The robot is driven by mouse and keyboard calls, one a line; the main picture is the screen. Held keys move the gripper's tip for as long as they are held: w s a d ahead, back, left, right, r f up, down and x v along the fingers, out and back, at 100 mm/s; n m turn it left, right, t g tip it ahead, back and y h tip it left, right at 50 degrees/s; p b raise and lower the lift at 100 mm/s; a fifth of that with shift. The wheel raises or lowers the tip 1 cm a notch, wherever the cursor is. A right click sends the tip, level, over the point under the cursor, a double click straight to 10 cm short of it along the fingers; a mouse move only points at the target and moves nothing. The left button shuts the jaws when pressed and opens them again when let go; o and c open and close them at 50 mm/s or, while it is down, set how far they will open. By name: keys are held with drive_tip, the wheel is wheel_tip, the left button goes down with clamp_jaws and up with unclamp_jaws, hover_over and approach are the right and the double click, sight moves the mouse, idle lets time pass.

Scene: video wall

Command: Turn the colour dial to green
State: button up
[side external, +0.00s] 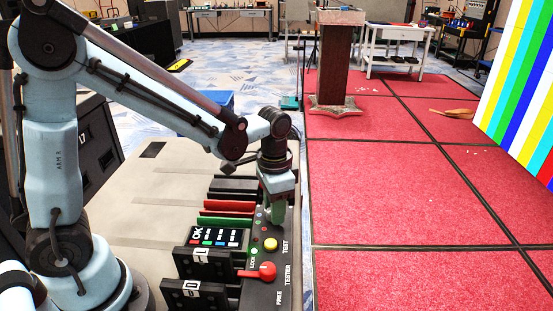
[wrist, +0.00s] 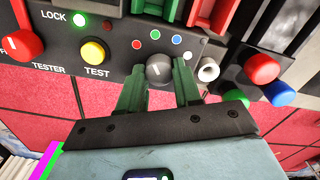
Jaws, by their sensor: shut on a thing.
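The colour dial (wrist: 158,69) is a round grey knob with a short white mark. Red, green (wrist: 155,34), blue and white dots arc above it in the wrist view. The mark points roughly up, near the red and green dots; I cannot tell exactly which it meets. My gripper (wrist: 160,75) has its two green fingers shut on the dial, one on each side. In the side view my gripper (side external: 278,214) reaches down to the panel and hides the dial.
On the panel sit a yellow TEST button (wrist: 95,51), a red TESTER lever (side external: 262,272) and a lit green LOCK lamp (wrist: 79,19). A small display (side external: 215,236) stands behind the panel.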

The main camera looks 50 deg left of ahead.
drive_tip(key=shift+m, duration=1.2)
drive_tip(key=o, duration=1)
drive_tip(key=shift+o, duration=0.2)
drive_tip(key=shift+r, duration=0.1)
wheel_tip(320, 180, up, 12)
drive_tip(key=shift+s, duration=0.1)
